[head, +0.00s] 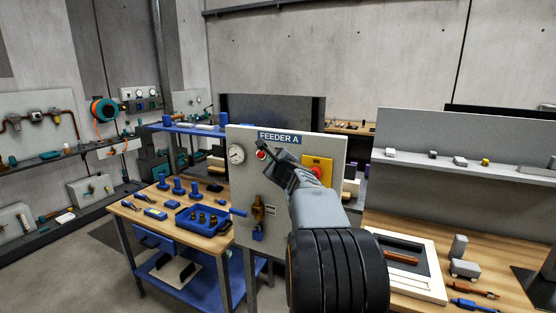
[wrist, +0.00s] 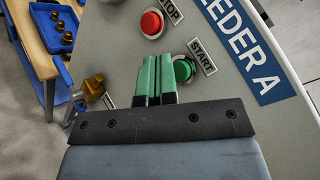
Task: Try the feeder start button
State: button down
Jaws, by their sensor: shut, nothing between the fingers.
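The FEEDER A panel (head: 242,185) stands upright in front of me. In the wrist view, the green start button (wrist: 183,69) sits in a pale ring beside its START label (wrist: 202,57). My gripper (wrist: 155,58) is shut and empty. Its green fingers lie just left of the start button and overlap the ring's edge in the picture; whether they touch it I cannot tell. The red stop button (wrist: 152,22) is beyond the fingertips, near the STOP label (wrist: 171,10). In the head view, my gripper (head: 271,157) hides the start button.
The panel also carries a gauge (head: 236,154), a yellow plate (head: 318,163) with a red button, and a brass valve (head: 257,210) with a blue handle. A blue tray of brass parts (head: 203,229) is on the left bench. A white-framed tray (head: 437,268) lies at right.

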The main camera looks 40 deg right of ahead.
jog(key=shift+d, duration=0.1)
jog(key=shift+w+d, duration=0.15)
jog(key=shift+d, duration=0.1)
jog(key=shift+w+d, duration=0.2)
jog(key=shift+d, duration=0.2)
dwell(0.8)
jog(key=shift+a, duration=0.1)
jog(key=shift+s+a+b, duration=0.4)
jog(key=shift+a+b, duration=0.15)
jog(key=shift+a, duration=0.1)
jog(key=shift+s+a+b, duration=0.4)
jog(key=shift+a, duration=0.35)
jog(key=shift+s+a+b, duration=0.35)
jog(key=shift+a, duration=0.35)
jog(key=shift+s+a+b, duration=0.4)
jog(key=shift+a, duration=0.35)
